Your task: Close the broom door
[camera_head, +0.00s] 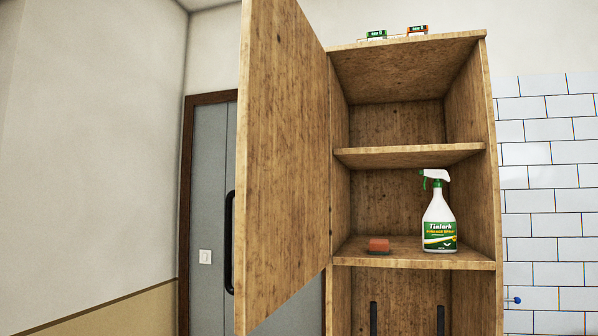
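The wooden cabinet door (285,150) stands wide open, hinged on the left side of the wooden cabinet (487,190) and swung out toward me. A long black handle (229,242) shows at the door's outer left edge. The cabinet's open shelves face me. No broom is visible. Neither of my grippers is in view. Two dark upright bars (440,320) show low in the frame in the bottom compartment; I cannot tell what they are.
Small boxes (377,35) lie on the cabinet top. A grey door (207,190) is behind at left, white tiles (550,180) at right. The space left of the open door looks clear.

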